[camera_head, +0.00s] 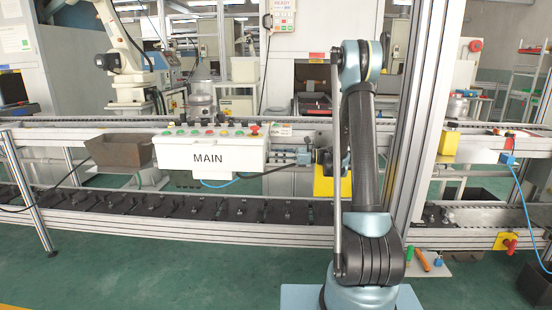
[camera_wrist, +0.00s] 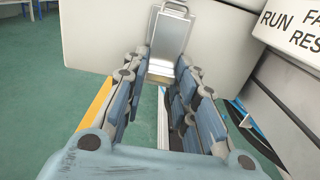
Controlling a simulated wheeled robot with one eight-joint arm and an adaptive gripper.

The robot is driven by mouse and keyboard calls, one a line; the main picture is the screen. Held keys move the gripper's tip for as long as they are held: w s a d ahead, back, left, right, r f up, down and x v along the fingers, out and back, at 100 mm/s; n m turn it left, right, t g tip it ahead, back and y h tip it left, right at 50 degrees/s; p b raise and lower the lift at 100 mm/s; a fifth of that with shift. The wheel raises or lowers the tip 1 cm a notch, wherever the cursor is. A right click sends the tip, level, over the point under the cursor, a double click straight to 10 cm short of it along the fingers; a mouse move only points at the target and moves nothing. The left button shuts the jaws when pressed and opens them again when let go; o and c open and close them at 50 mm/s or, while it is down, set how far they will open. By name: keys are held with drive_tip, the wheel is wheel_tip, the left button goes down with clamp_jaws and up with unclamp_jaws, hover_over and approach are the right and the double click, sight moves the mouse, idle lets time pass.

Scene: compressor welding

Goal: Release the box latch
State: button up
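A silver metal latch (camera_wrist: 170,32) is on the white wall of a box (camera_wrist: 105,30) in the wrist view, at the top centre. My gripper (camera_wrist: 160,76) has its two blue-grey padded fingers apart, one on each side of a gap. The latch's lower end shows between and just beyond the fingertips. I cannot tell whether the fingers touch it. In the head view a white control box marked MAIN (camera_head: 210,155) stands left of my arm.
A panel lettered RUN (camera_wrist: 295,28) stands close on the right in the wrist view, with a blue cable (camera_wrist: 240,110) below. In the head view, a conveyor (camera_head: 220,208) runs below the MAIN box. A brown bin (camera_head: 120,151) is at its left and an aluminium post (camera_head: 412,130) right of my arm.

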drive_tip(key=shift+o, duration=0.2)
drive_tip(key=shift+d+r, duration=0.1)
wheel_tip(320, 180, up, 7)
drive_tip(key=d+h, duration=0.2)
drive_tip(key=h, duration=1.3)
drive_tip(key=shift+d, duration=0.3)
drive_tip(key=shift+w, duration=0.1)
drive_tip(key=o, duration=1)
drive_tip(key=shift+g, duration=0.3)
drive_tip(key=shift+o, duration=0.2)
drive_tip(key=v, duration=1.1)
drive_tip(key=shift+r, duration=0.35)
